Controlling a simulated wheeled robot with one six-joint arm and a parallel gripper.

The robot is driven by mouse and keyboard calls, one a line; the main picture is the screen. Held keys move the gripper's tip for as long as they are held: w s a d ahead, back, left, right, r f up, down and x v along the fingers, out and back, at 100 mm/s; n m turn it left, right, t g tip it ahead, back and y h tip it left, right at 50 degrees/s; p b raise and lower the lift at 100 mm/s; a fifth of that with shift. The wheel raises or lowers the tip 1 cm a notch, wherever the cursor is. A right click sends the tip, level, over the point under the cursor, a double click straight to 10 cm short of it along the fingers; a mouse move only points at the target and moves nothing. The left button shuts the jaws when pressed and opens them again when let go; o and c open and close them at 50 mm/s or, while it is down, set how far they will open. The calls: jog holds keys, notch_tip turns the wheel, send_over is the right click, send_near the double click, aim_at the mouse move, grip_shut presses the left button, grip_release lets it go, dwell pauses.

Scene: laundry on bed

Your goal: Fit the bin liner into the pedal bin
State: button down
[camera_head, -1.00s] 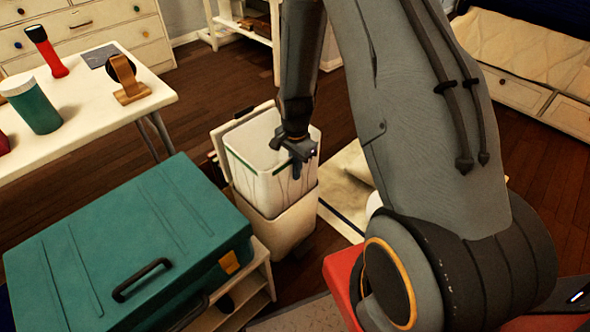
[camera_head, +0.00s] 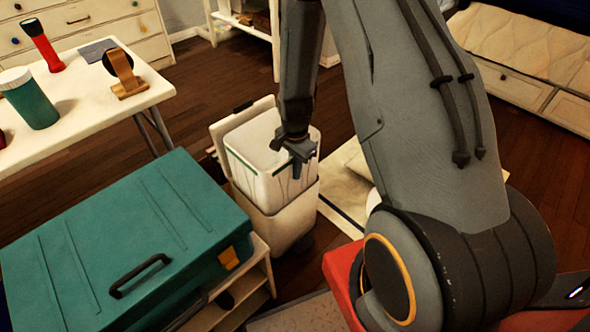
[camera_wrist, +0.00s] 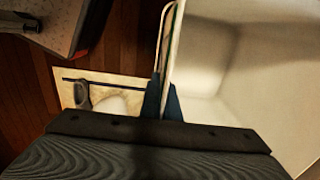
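The pedal bin (camera_head: 287,216) is a cream box on the floor, with its lid (camera_head: 228,124) open at the back. The bin liner (camera_head: 255,173), a white open-topped tub with a green stripe near its rim, stands part-way in the bin's mouth, its upper part well above the bin's rim. My gripper (camera_head: 297,165) is at the liner's right rim. In the wrist view its dark blue fingers (camera_wrist: 161,103) lie on both sides of the liner's wall and look shut on it. The liner's pale inside (camera_wrist: 240,70) fills the right of that view. The liner's bottom is hidden in the bin.
A teal case (camera_head: 130,235) lies on a low shelf unit (camera_head: 255,285) close left of the bin. A white table (camera_head: 90,115) with a flask and other items stands at the left. A pale mat (camera_head: 345,185) lies right of the bin. Wooden floor is open behind.

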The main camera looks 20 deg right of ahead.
aim_at(295, 191)
jog(key=shift+f+b, duration=2.55)
jog(key=shift+f, duration=2.85)
jog(key=c, duration=1.9)
grip_release()
jog(key=shift+c, duration=0.2)
jog(key=shift+r, duration=0.1)
notch_tip(295, 191, up, 8)
jog(key=p, duration=0.1)
jog(key=shift+f, duration=0.2)
